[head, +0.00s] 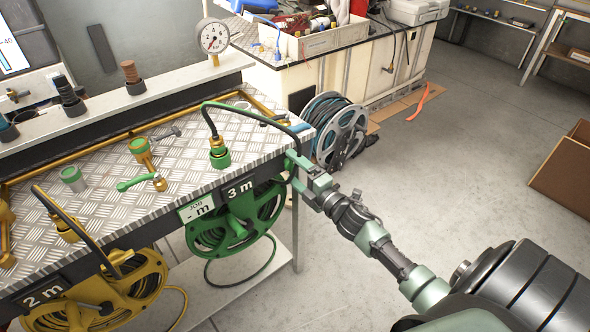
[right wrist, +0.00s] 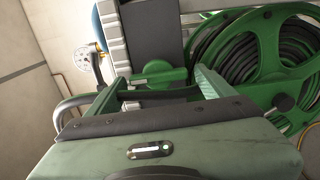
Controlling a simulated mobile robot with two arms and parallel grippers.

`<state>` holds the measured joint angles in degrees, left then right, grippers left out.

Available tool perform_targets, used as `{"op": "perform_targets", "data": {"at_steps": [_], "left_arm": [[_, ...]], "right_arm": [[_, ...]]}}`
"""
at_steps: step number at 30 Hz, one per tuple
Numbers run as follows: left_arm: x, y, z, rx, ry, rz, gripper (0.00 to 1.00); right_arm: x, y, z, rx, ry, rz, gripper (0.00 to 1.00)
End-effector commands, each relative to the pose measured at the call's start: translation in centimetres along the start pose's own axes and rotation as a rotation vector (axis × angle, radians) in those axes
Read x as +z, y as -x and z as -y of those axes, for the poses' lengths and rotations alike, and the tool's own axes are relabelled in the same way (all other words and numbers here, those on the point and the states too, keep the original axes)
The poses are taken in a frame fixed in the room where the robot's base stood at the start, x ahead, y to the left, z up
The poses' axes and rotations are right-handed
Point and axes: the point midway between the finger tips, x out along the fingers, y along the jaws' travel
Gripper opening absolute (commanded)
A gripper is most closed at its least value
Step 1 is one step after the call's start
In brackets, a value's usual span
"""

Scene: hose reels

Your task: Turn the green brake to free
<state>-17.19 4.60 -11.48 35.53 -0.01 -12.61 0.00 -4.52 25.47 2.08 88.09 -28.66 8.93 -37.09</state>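The green hose reel (head: 235,222) hangs under the front edge of the bench, below the "3 m" label. It also shows large at the right of the right wrist view (right wrist: 262,65). My right gripper (head: 297,165) is at the bench's right corner, beside the reel. In the right wrist view its two fingers (right wrist: 165,84) stand apart with a gap between them. A green rounded lever (right wrist: 160,71), likely the brake, shows just beyond that gap; I cannot tell whether a finger touches it. In the head view the gripper hides that spot. My left gripper is not in view.
A yellow reel (head: 100,295) hangs to the left under the "2 m" label. A grey reel (head: 340,130) stands behind on the floor. The floor at right is mostly clear.

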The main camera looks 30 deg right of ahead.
Motion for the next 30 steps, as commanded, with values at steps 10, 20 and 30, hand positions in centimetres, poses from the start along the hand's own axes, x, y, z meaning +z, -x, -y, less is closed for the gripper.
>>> {"op": "perform_targets", "data": {"at_steps": [10, 20, 30], "left_arm": [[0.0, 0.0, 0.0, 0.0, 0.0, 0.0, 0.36], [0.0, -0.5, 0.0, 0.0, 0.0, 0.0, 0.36], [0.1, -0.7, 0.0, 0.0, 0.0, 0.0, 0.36]], "right_arm": [[0.0, 0.2, 0.0, 0.001, -0.003, 0.001, 0.89], [0.0, 5.1, 0.2, -0.002, -0.003, 0.0, 0.89], [0.0, 7.8, 0.0, 0.001, -0.002, 0.0, 0.89]]}}
